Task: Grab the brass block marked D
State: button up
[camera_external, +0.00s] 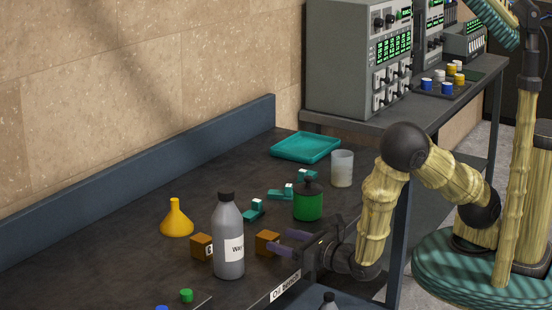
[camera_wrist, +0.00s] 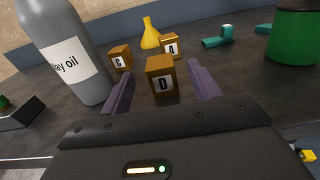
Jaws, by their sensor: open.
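The brass block marked D (camera_wrist: 160,75) sits on the dark bench between the two open fingers of my gripper (camera_wrist: 162,92) in the wrist view, its D label facing the camera. In the external view a brass block (camera_external: 267,243) stands at the fingertips of my gripper (camera_external: 280,246), which is low over the bench edge. I see no contact between fingers and block. Block C (camera_wrist: 120,57) stands behind and left of D, and block A (camera_wrist: 169,46) behind it, in the wrist view. Another brass block (camera_external: 201,246) shows left of the bottle in the external view.
A grey way oil bottle (camera_external: 229,240) stands close left of my gripper. A green can (camera_external: 308,205) and a white cup (camera_external: 342,168) stand further back. A yellow funnel (camera_external: 176,219), small teal pieces (camera_external: 281,194) and a teal tray (camera_external: 305,147) are on the bench.

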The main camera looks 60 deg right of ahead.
aim_at(276, 238)
jog(key=w, duration=0.5)
jog(key=shift+p, duration=0.35)
grip_shut()
